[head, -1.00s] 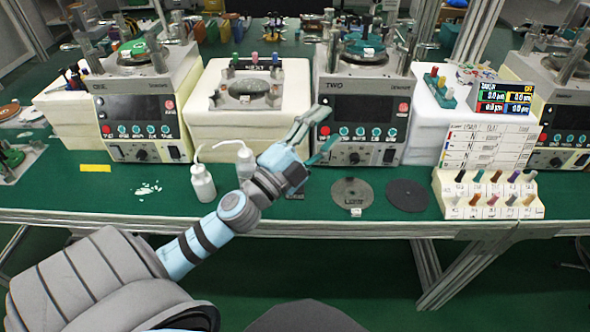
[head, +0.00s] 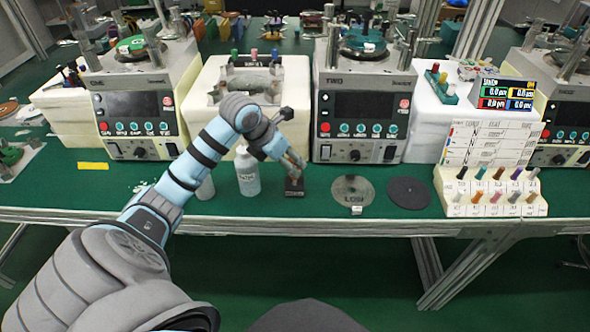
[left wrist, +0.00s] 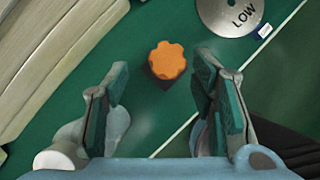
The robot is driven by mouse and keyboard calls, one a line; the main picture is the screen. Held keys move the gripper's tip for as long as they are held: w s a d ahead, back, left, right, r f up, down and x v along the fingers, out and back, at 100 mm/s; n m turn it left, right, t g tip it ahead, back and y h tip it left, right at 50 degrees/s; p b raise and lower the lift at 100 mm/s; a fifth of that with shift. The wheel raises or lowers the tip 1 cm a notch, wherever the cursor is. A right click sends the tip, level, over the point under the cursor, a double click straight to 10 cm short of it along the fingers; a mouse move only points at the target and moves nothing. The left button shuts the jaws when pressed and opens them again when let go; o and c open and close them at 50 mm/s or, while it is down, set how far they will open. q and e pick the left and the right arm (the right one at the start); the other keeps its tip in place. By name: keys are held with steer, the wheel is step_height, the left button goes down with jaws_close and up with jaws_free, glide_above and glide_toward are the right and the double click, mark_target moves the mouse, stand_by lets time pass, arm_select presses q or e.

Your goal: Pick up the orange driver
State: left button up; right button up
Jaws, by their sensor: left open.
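The orange driver shows in the left wrist view as a lobed orange knob (left wrist: 167,60), seen from above, with a dark base beneath it. It lies ahead of and between the two open fingers of my left gripper (left wrist: 165,98), not touching either. In the head view my left gripper (head: 294,164) points down just above a small dark block (head: 294,190) near the table's front. The orange knob is hidden there by the gripper. My right gripper is not in view.
A white bottle (head: 247,173) stands close left of the gripper. Discs, one grey (head: 352,190) and one black (head: 408,193), lie to the right. Machine TWO (head: 362,120) stands behind. A rack (head: 490,200) of coloured pegs is farther right.

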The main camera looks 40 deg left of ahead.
arm_select(q)
steer(key=x, duration=0.4)
steer(key=shift+d+f, duration=0.15)
steer(key=shift+d, duration=0.2)
jaws_close()
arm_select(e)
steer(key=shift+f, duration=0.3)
